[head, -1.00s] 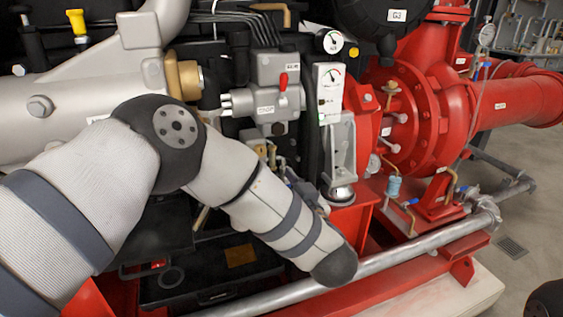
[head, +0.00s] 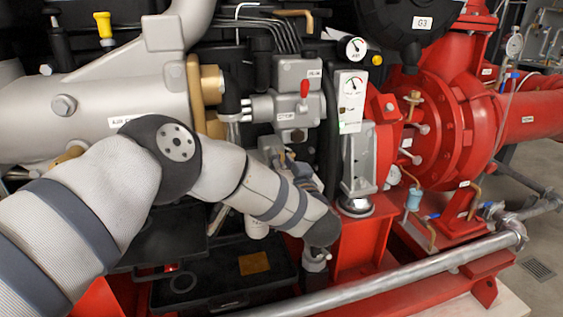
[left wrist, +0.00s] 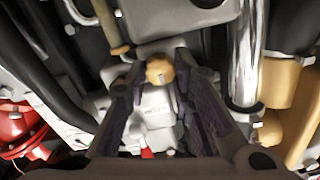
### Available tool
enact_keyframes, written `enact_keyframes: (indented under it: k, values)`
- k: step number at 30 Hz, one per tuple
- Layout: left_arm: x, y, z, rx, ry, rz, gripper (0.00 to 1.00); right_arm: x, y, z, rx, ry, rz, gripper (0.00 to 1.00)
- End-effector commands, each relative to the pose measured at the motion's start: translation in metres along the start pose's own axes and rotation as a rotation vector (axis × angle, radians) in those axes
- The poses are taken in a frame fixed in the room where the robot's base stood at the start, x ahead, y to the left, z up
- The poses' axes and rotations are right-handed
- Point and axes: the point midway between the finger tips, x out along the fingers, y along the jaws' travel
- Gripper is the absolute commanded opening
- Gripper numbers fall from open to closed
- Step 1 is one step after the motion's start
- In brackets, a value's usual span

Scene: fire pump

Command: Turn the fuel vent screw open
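A small brass screw head (left wrist: 160,70) with a slot shows in the left wrist view, just ahead of and between my fingertips. I take it to be the fuel vent screw. My left gripper (left wrist: 161,78) has its two dark fingers apart, one on each side of the screw; contact is not clear. In the head view my left gripper (head: 284,160) is small and partly hidden behind my own wrist, low beside the grey filter housing (head: 296,108). The screw cannot be made out clearly there. My right gripper is not in view.
A red lever (head: 304,89) sits on the grey housing. A gauge panel (head: 351,100) stands to its right. The large red pump (head: 455,120) is further right. A grey pipe (head: 400,278) runs across the front. In the wrist view a chrome pipe (left wrist: 246,50) stands close on the right.

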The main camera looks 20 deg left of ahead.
Motion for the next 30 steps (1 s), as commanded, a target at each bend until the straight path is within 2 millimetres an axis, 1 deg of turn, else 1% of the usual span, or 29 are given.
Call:
enact_keyframes:
  k: [8,14,30]
  values:
    - [0.000,0.000,0.000,-0.023,0.000,-0.001,0.00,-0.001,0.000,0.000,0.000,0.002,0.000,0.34]
    - [0.000,-0.001,-0.001,-0.118,0.000,-0.001,0.00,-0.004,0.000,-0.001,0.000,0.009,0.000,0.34]
    - [0.000,-0.001,0.000,-0.609,0.000,-0.001,0.00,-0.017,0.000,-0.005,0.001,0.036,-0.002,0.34]
